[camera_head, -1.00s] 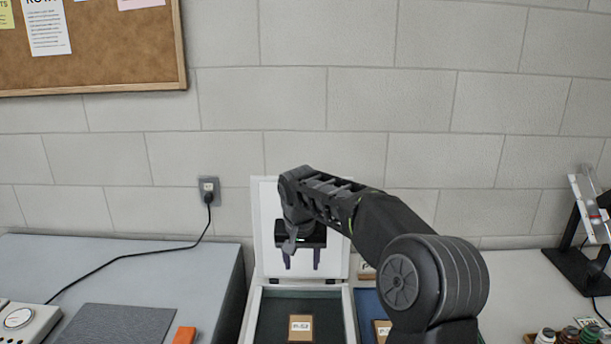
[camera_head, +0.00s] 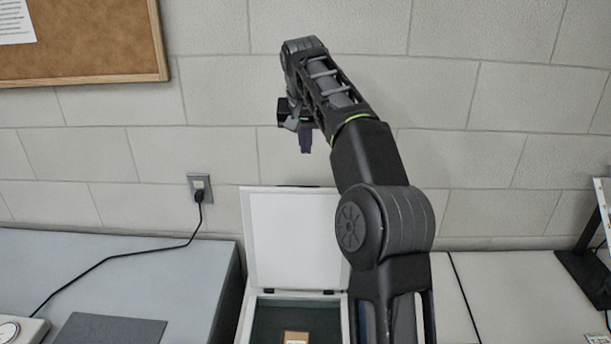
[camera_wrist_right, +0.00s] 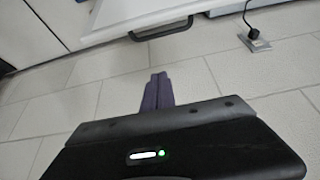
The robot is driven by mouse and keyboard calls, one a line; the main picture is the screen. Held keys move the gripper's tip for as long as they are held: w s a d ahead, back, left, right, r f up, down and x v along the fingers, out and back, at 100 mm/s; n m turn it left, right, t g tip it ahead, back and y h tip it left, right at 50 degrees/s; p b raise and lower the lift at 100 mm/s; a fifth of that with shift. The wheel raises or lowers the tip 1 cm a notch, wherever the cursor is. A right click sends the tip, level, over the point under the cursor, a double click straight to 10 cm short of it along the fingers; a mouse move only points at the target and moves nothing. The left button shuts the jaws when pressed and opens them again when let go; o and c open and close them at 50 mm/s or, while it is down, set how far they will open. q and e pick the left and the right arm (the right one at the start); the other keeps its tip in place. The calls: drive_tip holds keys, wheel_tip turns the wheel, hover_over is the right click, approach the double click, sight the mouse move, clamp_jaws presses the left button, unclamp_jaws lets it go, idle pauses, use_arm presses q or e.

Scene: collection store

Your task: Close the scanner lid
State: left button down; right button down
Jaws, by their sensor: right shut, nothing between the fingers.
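The scanner lid (camera_head: 292,240) is a white panel standing open, nearly upright, at the back of the scanner (camera_head: 245,322). The scanner's dark bed (camera_head: 312,314) is uncovered, with a small brown labelled piece (camera_head: 296,338) lying on it. My right gripper (camera_head: 306,146) is raised in front of the wall, above the lid's top edge and apart from it. In the right wrist view its fingers (camera_wrist_right: 158,92) are together and empty, with a white panel (camera_wrist_right: 150,12) near the top of the picture. My left gripper is out of view.
A grey counter (camera_head: 130,275) at the left carries a dark mat (camera_head: 110,330). A black cable runs from a wall outlet (camera_head: 200,187) across it. My right arm hides part of the surface right of the scanner. A dark stand (camera_head: 588,262) is at far right.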

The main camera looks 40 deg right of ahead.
wheel_tip(320, 180, down, 9)
drive_tip(key=shift+w+f, duration=0.15)
drive_tip(key=shift+f, duration=0.05)
idle(0.6)
drive_tip(key=shift+d, duration=0.1)
